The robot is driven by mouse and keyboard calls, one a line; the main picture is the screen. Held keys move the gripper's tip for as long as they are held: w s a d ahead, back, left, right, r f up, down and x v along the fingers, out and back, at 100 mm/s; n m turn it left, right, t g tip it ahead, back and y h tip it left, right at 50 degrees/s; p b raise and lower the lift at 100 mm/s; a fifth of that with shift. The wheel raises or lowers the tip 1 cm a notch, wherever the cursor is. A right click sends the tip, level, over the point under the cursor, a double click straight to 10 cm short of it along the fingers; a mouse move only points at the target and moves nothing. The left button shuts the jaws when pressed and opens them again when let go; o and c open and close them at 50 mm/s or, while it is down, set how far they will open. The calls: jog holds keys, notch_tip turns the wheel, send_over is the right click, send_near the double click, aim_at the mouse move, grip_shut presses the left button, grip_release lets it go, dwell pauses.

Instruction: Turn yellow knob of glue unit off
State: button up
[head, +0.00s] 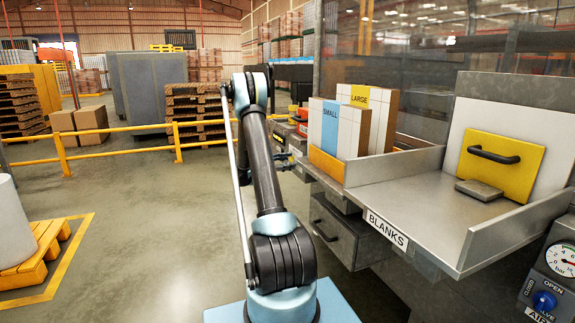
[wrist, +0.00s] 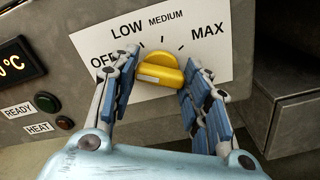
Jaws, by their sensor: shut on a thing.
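The yellow knob (wrist: 160,70) sits on a white dial plate (wrist: 213,60) in the wrist view. The plate reads OFF, LOW, MEDIUM and MAX from left to right. My gripper (wrist: 158,66) is shut on the knob, one blue-padded finger on each side. The left finger partly covers the word OFF. The knob's grip bar lies roughly crosswise; I cannot tell for sure which mark it points to. In the head view my arm reaches forward along the machine's left side, and the knob and fingertips are hidden there.
Left of the dial are a lit temperature display (wrist: 16,67), a READY button (wrist: 46,102) and a HEAT light (wrist: 65,123). A grey box (wrist: 287,105) juts out at right. In the head view the BLANKS tray (head: 420,190) stands right of my arm; open floor lies left.

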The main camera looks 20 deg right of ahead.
dwell(0.3)
jog(key=o, duration=1.1)
jog(key=shift+c, duration=0.2)
jog(key=shift+a, duration=0.15)
jog(key=a, duration=1.1)
jog(key=shift+s+a, duration=0.15)
jog(key=shift+a, duration=0.25)
